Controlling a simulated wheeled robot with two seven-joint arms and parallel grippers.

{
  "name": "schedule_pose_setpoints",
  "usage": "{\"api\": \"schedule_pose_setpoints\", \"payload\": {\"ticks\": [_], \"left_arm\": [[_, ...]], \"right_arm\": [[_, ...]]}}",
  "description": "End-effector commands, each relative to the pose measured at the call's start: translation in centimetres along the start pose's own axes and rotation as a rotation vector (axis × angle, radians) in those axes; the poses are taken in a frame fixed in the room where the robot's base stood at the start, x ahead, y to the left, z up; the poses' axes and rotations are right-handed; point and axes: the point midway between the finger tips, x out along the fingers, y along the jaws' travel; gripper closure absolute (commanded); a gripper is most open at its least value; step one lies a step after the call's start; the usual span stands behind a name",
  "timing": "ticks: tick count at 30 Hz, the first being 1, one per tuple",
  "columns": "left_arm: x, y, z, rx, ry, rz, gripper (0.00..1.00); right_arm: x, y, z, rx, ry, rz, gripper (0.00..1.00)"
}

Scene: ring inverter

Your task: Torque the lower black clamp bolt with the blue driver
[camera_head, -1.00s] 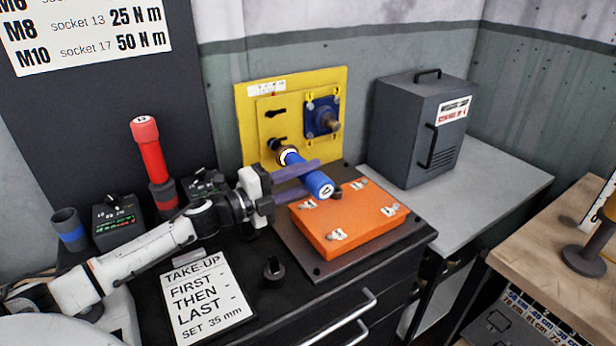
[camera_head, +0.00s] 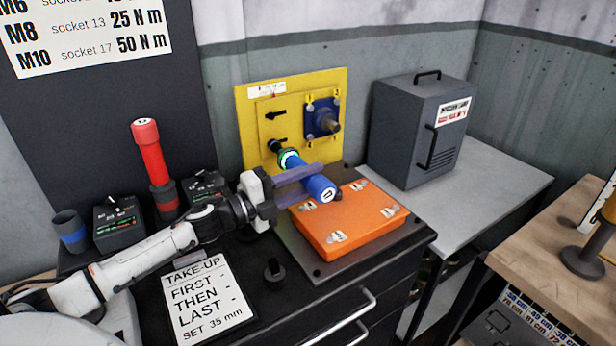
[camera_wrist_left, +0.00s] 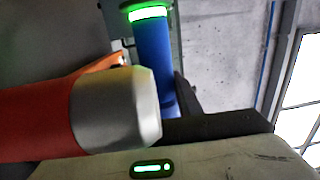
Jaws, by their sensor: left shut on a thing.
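The blue driver (camera_head: 318,187), marked 17 on its end, is held tilted in front of the yellow plate (camera_head: 340,84). My left gripper (camera_head: 312,180) is shut on its body. Its nose meets the plate at the lower black clamp bolt (camera_head: 276,144), which it partly hides; I cannot tell how fully it is seated. The ring near its nose glows green. In the left wrist view the blue driver (camera_wrist_left: 153,55) also shows its green ring. An upper black bolt (camera_head: 275,115) sits above, left of a blue block (camera_head: 323,118) with a shaft.
An orange box (camera_head: 350,222) lies below the driver on a dark base plate. A red driver (camera_head: 148,150) stands at the left beside small control boxes (camera_head: 118,224). A grey cabinet (camera_head: 400,130) stands right. A sign (camera_head: 207,300) and black knob (camera_head: 273,268) are in front.

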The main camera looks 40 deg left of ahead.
Motion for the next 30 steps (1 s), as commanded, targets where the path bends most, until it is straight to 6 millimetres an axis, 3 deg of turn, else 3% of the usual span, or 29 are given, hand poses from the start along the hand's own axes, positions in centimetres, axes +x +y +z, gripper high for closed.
{"api": "schedule_pose_setpoints", "payload": {"ticks": [18, 30], "left_arm": [[0.0, -0.4, -3.7, 0.0, 0.01, -0.007, 1.0], [0.0, -0.3, -4.2, 0.001, 0.01, -0.007, 1.0]], "right_arm": [[-1.0, -0.1, -1.0, 0.0, 0.0, 0.0, 0.57], [-1.0, -0.1, -1.0, 0.0, 0.0, 0.0, 0.57]]}}
